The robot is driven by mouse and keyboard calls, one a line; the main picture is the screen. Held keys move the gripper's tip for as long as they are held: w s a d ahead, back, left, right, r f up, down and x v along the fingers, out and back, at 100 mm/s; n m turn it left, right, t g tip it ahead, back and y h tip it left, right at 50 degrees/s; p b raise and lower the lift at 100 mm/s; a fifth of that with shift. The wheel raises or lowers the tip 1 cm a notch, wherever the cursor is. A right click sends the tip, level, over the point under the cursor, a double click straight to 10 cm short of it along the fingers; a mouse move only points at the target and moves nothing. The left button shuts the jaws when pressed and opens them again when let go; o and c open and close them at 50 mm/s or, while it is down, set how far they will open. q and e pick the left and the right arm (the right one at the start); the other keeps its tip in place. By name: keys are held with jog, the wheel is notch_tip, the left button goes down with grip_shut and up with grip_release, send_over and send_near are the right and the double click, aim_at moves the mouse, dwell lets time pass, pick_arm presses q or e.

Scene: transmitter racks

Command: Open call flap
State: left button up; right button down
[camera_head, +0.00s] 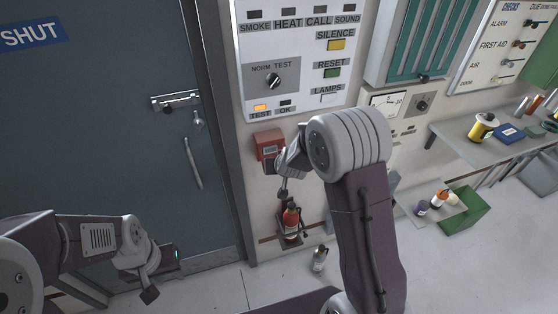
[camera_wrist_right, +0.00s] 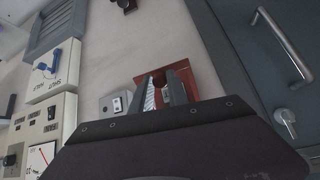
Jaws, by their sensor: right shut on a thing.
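The red call box (camera_head: 268,142) is on the pale wall beside the door frame, under the big panel. It also shows in the right wrist view (camera_wrist_right: 187,74), behind my fingers. My right gripper (camera_head: 275,166) is at the lower front of the box. In the right wrist view its two fingers (camera_wrist_right: 163,92) reach onto the red front and are shut on the call flap. The flap's edges are mostly hidden by the fingers, so its angle is hard to tell. My left gripper (camera_head: 150,294) hangs low at the left, away from the box; its jaws are too small to read.
A panel (camera_head: 297,55) with buttons and a knob is above the box. A grey door (camera_head: 110,130) with handles is to the left. A red extinguisher (camera_head: 291,221) is below, with a small bottle (camera_head: 319,259) on the floor. A shelf (camera_head: 455,133) is at right.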

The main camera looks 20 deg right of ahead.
notch_tip(320, 180, up, 6)
jog(key=p, duration=0.5)
jog(key=shift+p, duration=0.3)
jog(key=shift+w+d+r+p, duration=0.1)
jog(key=shift+w+r+p, duration=0.2)
jog(key=shift+p, duration=0.2)
jog(key=shift+r, duration=0.1)
jog(key=c, duration=1.6)
grip_release()
jog(key=o, duration=0.3)
jog(key=shift+w+a+f, duration=0.2)
jog(key=shift+w+f, duration=0.1)
jog(key=p+v, duration=0.2)
jog(key=v, duration=0.7)
